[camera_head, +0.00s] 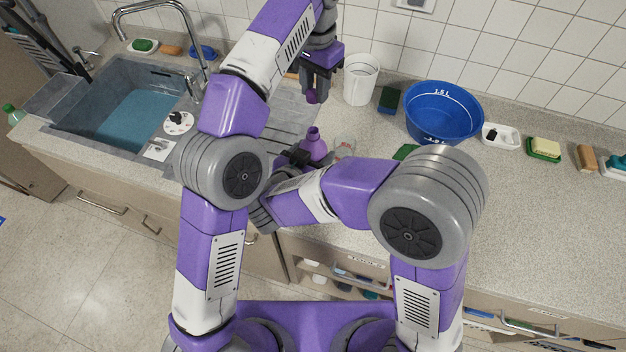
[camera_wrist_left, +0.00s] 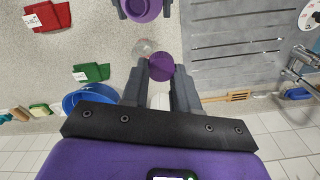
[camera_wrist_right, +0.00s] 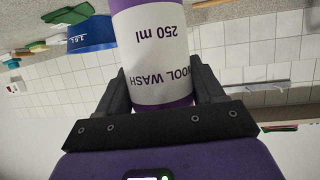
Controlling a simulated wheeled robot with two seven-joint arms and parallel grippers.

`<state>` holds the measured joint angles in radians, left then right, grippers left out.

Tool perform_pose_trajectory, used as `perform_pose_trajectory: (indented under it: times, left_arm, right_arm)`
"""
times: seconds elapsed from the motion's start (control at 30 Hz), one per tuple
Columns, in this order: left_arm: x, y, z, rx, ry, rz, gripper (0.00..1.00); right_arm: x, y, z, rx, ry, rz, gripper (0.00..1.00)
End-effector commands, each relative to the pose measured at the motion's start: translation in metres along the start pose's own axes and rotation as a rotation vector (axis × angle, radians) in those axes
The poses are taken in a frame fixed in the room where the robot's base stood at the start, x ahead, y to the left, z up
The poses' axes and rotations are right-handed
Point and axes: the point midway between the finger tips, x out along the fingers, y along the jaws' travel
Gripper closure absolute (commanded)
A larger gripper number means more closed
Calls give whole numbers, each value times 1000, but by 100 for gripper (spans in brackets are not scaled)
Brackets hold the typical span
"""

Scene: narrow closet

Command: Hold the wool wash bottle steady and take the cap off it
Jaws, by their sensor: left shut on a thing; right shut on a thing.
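The purple wool wash bottle (camera_head: 314,147) stands upright on the counter near the sink's drainboard, its neck uncapped. In the right wrist view its white label (camera_wrist_right: 160,60) reads "WOOL WASH 250 ml". My right gripper (camera_head: 298,158) is shut on the bottle's body, with a finger on each side in the right wrist view. My left gripper (camera_head: 315,92) is above the bottle and shut on the purple cap (camera_wrist_left: 161,67). The cap is apart from the bottle, whose top shows at the upper edge of the left wrist view (camera_wrist_left: 143,8).
A sink (camera_head: 130,108) with water and a tap is at left. A small clear item (camera_head: 345,149) is beside the bottle.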

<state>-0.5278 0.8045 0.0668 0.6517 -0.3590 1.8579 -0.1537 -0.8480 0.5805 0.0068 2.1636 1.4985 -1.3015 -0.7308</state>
Motion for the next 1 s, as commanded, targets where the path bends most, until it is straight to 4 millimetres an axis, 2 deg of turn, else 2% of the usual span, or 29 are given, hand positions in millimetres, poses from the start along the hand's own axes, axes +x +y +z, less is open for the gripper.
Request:
perform_pose_trajectory:
  times: [0.03,0.3,0.6,0.9,1.0]
  left_arm:
    - [13,0,0,0,0,0,100]
    - [50,0,0,-1,0,0,100]
    - [62,0,0,-2,1,0,100]
    - [96,0,1,-2,0,0,100]
    - [101,0,1,-2,0,0,100]
  right_arm:
    - [4,0,10,1,1,-1,100]
    - [17,0,40,2,1,-2,100]
    - [20,0,48,1,2,-2,100]
    - [31,0,75,2,1,-2,100]
    - [33,0,79,3,1,-2,100]
